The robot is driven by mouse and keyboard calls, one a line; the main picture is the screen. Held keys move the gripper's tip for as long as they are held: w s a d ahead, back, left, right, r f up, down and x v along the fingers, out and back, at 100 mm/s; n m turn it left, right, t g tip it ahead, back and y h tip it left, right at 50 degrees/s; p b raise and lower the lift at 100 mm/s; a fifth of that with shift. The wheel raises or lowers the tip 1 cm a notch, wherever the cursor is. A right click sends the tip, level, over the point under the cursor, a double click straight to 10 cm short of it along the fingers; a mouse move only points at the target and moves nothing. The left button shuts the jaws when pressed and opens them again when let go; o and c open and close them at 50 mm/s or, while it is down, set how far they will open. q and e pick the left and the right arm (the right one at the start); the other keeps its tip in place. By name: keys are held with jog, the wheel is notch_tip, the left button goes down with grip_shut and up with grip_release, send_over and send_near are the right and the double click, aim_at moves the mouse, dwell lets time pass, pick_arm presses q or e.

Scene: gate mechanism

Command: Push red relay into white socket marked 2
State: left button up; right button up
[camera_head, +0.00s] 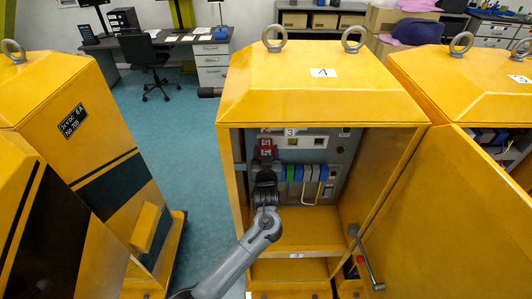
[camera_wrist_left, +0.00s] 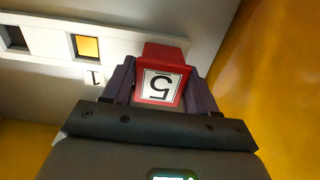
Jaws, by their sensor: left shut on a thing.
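The red relay (camera_head: 266,147) is at the upper left inside the open middle yellow cabinet. In the left wrist view the red relay (camera_wrist_left: 160,80) has a white label with an upside-down 5. My left gripper (camera_head: 265,163) is shut on it, one dark finger on each side. The relay's far end meets or overlaps a white strip (camera_wrist_left: 50,27); I cannot tell whether it is seated. The strip has an opening (camera_wrist_left: 87,46) showing yellow and a dark opening (camera_wrist_left: 15,38). A label 1 (camera_wrist_left: 94,76) is beside the relay. I make out no socket marked 2.
Green, blue and white parts (camera_head: 305,172) with looped wires sit right of my gripper. The open yellow door (camera_head: 450,215) with a lever handle (camera_head: 370,265) is on the right. The cabinet's left wall is close to my gripper.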

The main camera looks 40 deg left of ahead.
pick_arm(q)
jog(key=shift+a+f, duration=0.1)
jog(key=o, duration=1.2)
jog(key=shift+w, duration=0.1)
